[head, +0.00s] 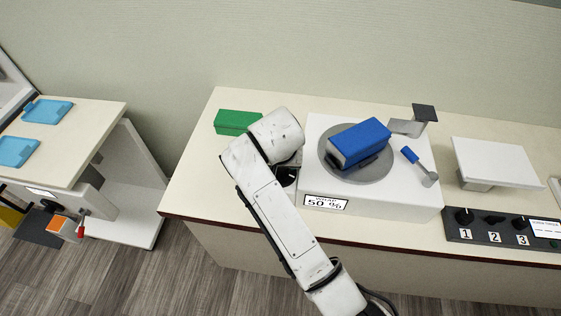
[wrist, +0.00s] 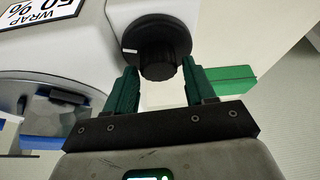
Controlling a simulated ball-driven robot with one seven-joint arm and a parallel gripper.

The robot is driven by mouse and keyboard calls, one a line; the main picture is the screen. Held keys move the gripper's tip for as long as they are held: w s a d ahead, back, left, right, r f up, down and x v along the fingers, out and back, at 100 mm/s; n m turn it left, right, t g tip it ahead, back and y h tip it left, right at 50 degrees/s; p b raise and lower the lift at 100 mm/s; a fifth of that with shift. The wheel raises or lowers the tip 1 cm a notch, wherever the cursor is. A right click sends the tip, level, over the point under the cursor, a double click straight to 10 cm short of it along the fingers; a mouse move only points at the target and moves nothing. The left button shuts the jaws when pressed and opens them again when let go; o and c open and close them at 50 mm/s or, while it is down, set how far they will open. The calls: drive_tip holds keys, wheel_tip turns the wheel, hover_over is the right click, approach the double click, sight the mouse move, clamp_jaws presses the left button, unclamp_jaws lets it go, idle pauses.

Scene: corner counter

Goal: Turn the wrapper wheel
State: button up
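The wrapper is a white machine (head: 318,140) with a label reading "50 %" (head: 326,203). Its wheel, a round black knob with a small white mark (wrist: 155,42), is at the top middle of the wrist view. My gripper (wrist: 159,66) is open, with its two green fingers apart. The narrower front part of the knob sits between the fingertips, with a small gap visible on each side. I cannot tell whether either finger touches it. In the head view my arm covers most of the gripper and the knob area.
A blue box (head: 360,142) lies on the wrapper's grey round plate (head: 372,173). A green box (head: 238,121) is on the counter behind my arm. A blue-handled lever (head: 410,155), a white platform (head: 495,160) and a numbered knob panel (head: 490,226) are to the right.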

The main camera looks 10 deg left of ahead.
drive_tip(key=shift+o, duration=0.9)
drive_tip(key=b+v, duration=0.1)
drive_tip(key=v, duration=0.9)
drive_tip(key=shift+r+b, duration=0.3)
drive_tip(key=shift+b, duration=0.05)
drive_tip(key=shift+s, duration=0.15)
drive_tip(key=w+d+r+m+h+b, duration=0.25)
drive_tip(key=w+d+r+b, duration=0.25)
drive_tip(key=w+d+b, duration=0.3)
drive_tip(key=s+a+f+n+g+y+b, duration=0.25)
drive_tip(key=a+f+g+b, duration=0.25)
drive_tip(key=a, duration=0.4)
drive_tip(key=f, duration=0.7)
drive_tip(key=s+f+p, duration=0.1)
drive_tip(key=f, duration=0.2)
drive_tip(key=shift+d+f, duration=0.35)
